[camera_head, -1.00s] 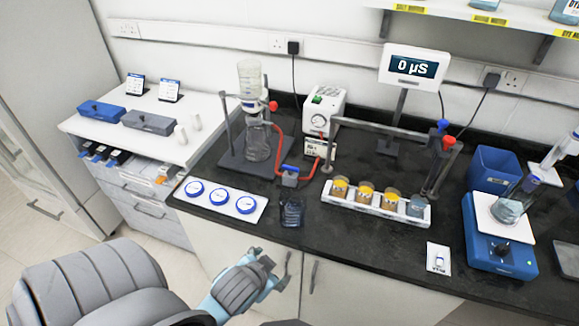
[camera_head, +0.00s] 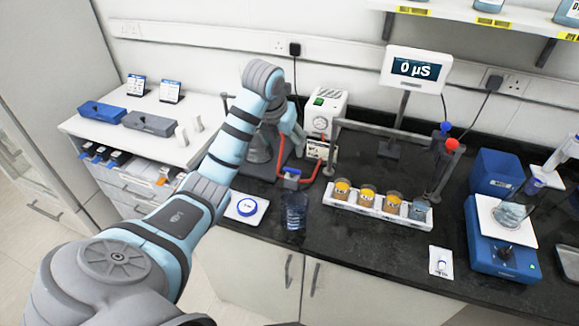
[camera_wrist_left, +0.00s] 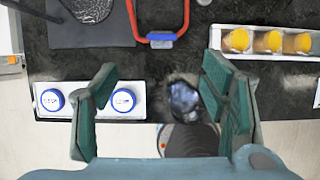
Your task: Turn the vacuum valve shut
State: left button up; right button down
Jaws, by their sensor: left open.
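The vacuum valve (camera_head: 291,178), a small grey block with a blue handle, sits on the red tubing on the black bench. In the left wrist view the valve (camera_wrist_left: 162,41) lies at the top middle, with its handle crosswise in the picture. My left gripper (camera_wrist_left: 159,68) is open and empty, its two green-padded fingers wide apart. The valve is beyond the fingertips and apart from them. In the head view my left arm reaches over the bench and partly hides the flask stand; its fingers are hard to make out there. My right gripper is out of view.
The white pump (camera_head: 325,108) stands behind the valve. A glass beaker (camera_head: 295,211) stands in front of it. A rack of orange jars (camera_head: 374,205) is to the right, a white tray with blue-rimmed dishes (camera_head: 246,207) to the left.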

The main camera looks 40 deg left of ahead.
pick_arm(q)
jog(key=b, duration=0.8)
send_near(292, 169)
jog(key=x, duration=0.7)
jog(key=shift+f+p, duration=0.2)
jog(key=shift+p, duration=0.1)
jog(key=shift+f, duration=0.3)
jog(key=shift+w, duration=0.1)
jog(key=shift+c, duration=0.2)
jog(key=c, duration=1.1)
